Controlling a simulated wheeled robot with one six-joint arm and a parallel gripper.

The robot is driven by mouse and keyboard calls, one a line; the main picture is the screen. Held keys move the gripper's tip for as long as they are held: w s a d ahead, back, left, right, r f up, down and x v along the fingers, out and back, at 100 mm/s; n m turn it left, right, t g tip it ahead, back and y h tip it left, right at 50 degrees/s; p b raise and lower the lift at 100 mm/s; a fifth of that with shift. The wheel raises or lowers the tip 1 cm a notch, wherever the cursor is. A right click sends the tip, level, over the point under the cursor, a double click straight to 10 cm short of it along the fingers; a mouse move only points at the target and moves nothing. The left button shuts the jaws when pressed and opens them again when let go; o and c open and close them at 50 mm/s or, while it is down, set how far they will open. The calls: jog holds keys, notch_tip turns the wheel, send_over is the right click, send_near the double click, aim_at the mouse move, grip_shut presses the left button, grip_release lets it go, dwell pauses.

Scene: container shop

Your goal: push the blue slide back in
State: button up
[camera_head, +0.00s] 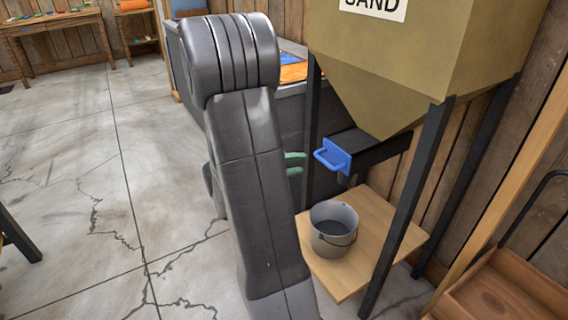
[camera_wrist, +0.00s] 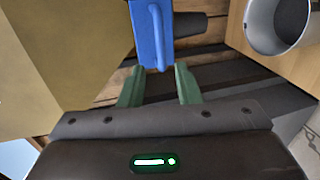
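The blue slide (camera_head: 338,156) has a flat blue plate with a loop handle and sits at the front end of a dark channel under the sand hopper (camera_head: 384,108). In the wrist view the blue slide (camera_wrist: 152,30) is at the top centre, its handle facing me. My gripper (camera_head: 296,163) has green fingers, partly hidden behind my arm in the head view, a short way left of the handle. In the wrist view my gripper (camera_wrist: 159,82) is open, with nothing between its fingers. The handle's end appears just beyond the gap between the fingertips.
A metal bucket (camera_head: 333,229) stands on a wooden shelf (camera_head: 383,232) below the slide. Dark hopper legs (camera_head: 422,185) flank the shelf. A grey counter (camera_head: 291,118) is behind my arm. A wooden tray (camera_head: 500,290) is at lower right. The floor at left is mostly clear.

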aim_at(321, 160)
jog(key=shift+v, duration=1.85)
jog(key=shift+d, duration=0.15)
jog(key=b+x, duration=0.2)
jog(key=x, duration=1.1)
jog(key=shift+w+d+f, duration=0.1)
jog(key=shift+w+d, duration=0.05)
jog(key=shift+d, duration=0.05)
